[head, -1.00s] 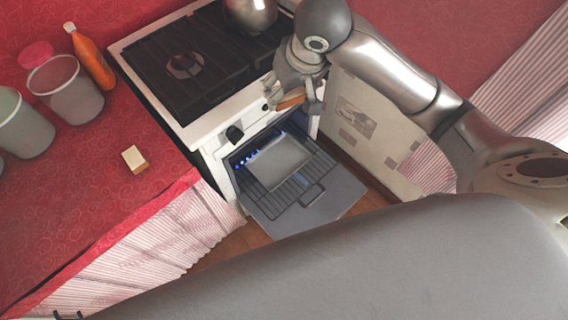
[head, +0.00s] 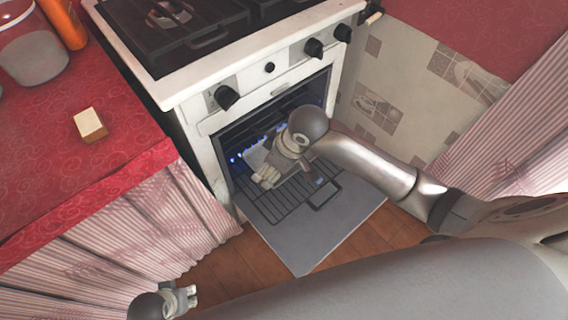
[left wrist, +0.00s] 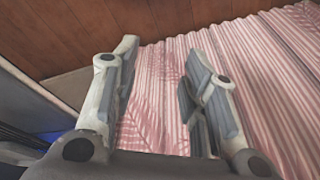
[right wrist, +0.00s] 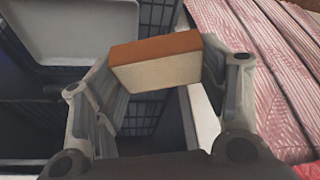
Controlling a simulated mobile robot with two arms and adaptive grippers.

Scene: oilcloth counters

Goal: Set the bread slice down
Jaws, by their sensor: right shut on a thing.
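The bread slice (right wrist: 158,72), pale with a brown crust, sits between the fingertips of my right gripper (right wrist: 160,78) in the right wrist view. My right gripper (head: 288,172) is shut on it and held over the open oven. In the head view the gripper mostly hides the slice. A light grey tray (head: 254,156) lies on the oven rack, partly covered by my gripper; it also shows in the right wrist view (right wrist: 80,35), beyond the slice. My left gripper (head: 192,297) is low at the bottom of the head view. Its fingers are apart and empty in the left wrist view (left wrist: 160,85).
The oven door (head: 315,235) is folded down, and a dark rack (head: 270,207) is pulled out above it. The white stove (head: 205,85) stands over the opening.

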